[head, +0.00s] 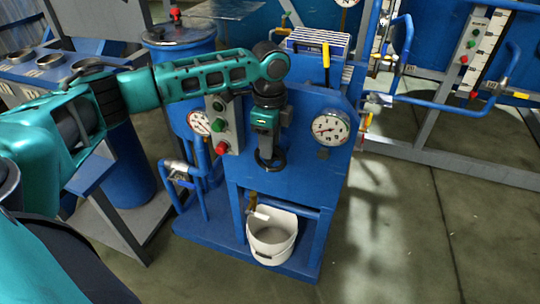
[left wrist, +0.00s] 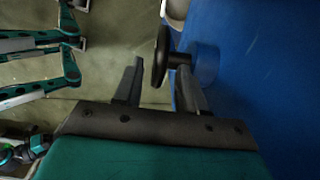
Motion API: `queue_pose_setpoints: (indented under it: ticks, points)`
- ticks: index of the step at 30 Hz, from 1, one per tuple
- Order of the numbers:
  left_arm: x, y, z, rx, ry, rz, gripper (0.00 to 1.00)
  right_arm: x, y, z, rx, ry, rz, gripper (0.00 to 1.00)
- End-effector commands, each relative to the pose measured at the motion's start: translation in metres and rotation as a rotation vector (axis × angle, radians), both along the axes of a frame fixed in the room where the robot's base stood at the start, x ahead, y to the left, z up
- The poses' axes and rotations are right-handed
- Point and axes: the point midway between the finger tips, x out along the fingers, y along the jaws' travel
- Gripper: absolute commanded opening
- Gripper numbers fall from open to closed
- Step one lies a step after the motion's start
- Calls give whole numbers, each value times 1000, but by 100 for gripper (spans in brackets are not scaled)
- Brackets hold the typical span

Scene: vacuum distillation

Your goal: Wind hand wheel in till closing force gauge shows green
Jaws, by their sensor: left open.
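The black hand wheel (head: 272,163) is on the front of the blue machine panel. My left gripper (head: 267,150) is right at it, partly covering it. In the left wrist view the wheel (left wrist: 162,56) shows edge-on, its short shaft running to the blue panel at right. The open fingers (left wrist: 160,85) lie either side of its near rim, with gaps; I see no clear grip. A round gauge (head: 331,128) is right of the wheel, and another (head: 199,123) is left of it. Which one shows closing force, and their exact readings, I cannot tell. My right gripper is not seen.
A grey button box (head: 224,125) with green and red buttons stands left of the wheel. A white bucket (head: 271,238) sits below on the blue base. Blue pipes (head: 200,190) run at left. The floor at right (head: 400,240) is clear.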

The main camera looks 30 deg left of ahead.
Motion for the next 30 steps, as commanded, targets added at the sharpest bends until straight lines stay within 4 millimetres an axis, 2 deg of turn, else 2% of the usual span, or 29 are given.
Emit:
queue_pose_setpoints:
  ticks: [1, 6, 17, 30]
  points:
    - [-1, 0, -12, 1, 3, -1, 40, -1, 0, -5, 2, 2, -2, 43]
    - [0, 0, -28, 1, 2, -1, 40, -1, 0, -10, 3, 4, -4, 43]
    - [0, 0, -32, 0, 0, -1, 40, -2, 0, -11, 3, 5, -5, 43]
    - [0, 0, -32, 0, 1, -1, 0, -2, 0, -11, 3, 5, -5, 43]
